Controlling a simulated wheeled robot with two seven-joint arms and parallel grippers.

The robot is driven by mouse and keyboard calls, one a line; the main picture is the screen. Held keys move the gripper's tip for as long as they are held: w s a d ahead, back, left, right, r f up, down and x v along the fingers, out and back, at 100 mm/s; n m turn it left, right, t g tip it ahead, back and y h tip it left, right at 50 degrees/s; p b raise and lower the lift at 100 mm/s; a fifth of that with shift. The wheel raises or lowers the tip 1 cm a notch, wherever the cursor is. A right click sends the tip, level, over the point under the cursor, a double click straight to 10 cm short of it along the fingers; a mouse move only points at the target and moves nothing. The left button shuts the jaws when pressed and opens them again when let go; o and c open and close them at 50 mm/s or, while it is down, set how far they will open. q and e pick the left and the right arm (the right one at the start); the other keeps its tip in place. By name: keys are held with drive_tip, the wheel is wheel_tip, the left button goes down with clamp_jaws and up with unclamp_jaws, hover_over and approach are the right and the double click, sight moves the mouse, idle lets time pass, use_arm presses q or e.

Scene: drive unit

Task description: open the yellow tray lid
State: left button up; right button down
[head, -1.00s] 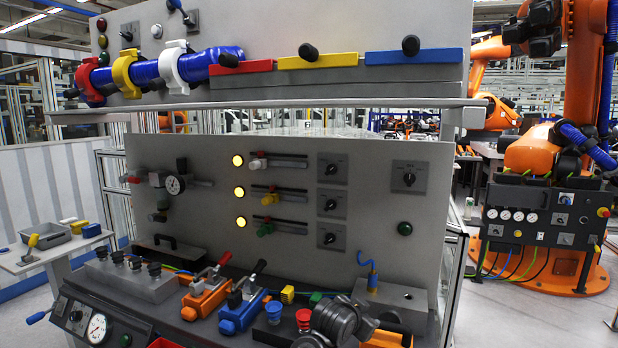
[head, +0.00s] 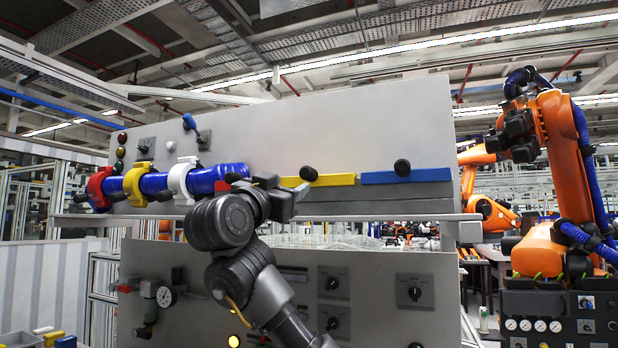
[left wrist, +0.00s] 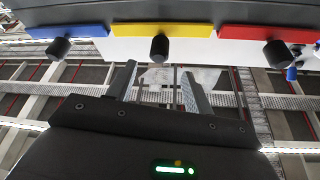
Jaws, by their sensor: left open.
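The yellow tray lid (head: 332,181) lies on the upper ledge between the red and blue lids, and looks shut. Its black knob (head: 308,173) is at its left part. In the left wrist view, which is upside down, the yellow lid (left wrist: 190,30) is at the top middle with its knob (left wrist: 159,47). My left gripper (head: 288,193) is just left of and in front of the knob in the head view. Its fingers (left wrist: 158,76) are apart and empty, pointing toward the knob without touching it. My right gripper is not in view.
The blue lid (head: 420,176) is to the right. The red lid (head: 222,186) is mostly hidden behind my left gripper. A blue hose (head: 153,184) with coloured clamps lies to the left. A panel with dials (head: 410,290) is below the ledge.

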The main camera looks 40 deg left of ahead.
sight(304, 175)
use_arm(q)
drive_tip(key=p+x, duration=0.7)
drive_tip(key=x, duration=0.2)
drive_tip(key=shift+w+r, duration=0.1)
drive_tip(key=shift+r, duration=0.1)
drive_tip(key=shift+w+a+r+p, duration=0.15)
drive_tip(key=shift+w+p, duration=0.35)
drive_tip(key=shift+w, duration=0.25)
clamp_jaws()
